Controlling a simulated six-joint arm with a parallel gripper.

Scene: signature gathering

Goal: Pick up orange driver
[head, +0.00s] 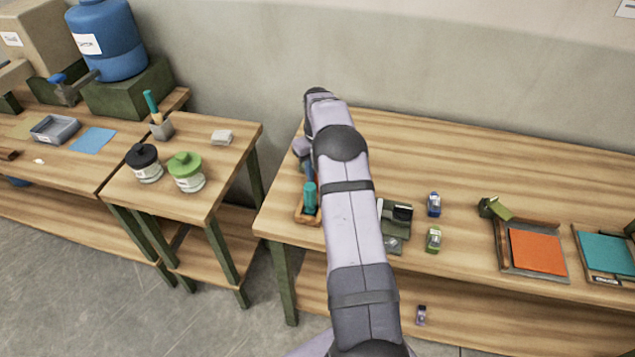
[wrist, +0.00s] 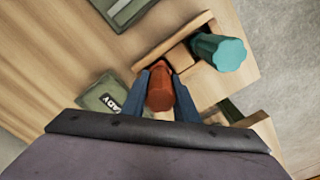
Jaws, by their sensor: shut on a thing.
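The orange driver (wrist: 160,94) shows in the wrist view as a red-orange ridged handle. My gripper (wrist: 160,76) has its two blue fingers on either side of the handle and is shut on it. The handle is beside a wooden holder (wrist: 203,22); I cannot tell whether its lower end is still in the holder. A teal driver (wrist: 226,52) stands at the holder and also shows in the head view (head: 310,194).
A green stand marked "READY" (wrist: 98,101) is close to my gripper. Small blue (head: 434,203) and green (head: 433,239) items lie on the table, with an orange-topped tray (head: 538,252) farther right. The table's back stretch is clear. A side table with jars (head: 187,172) stands left, across a gap.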

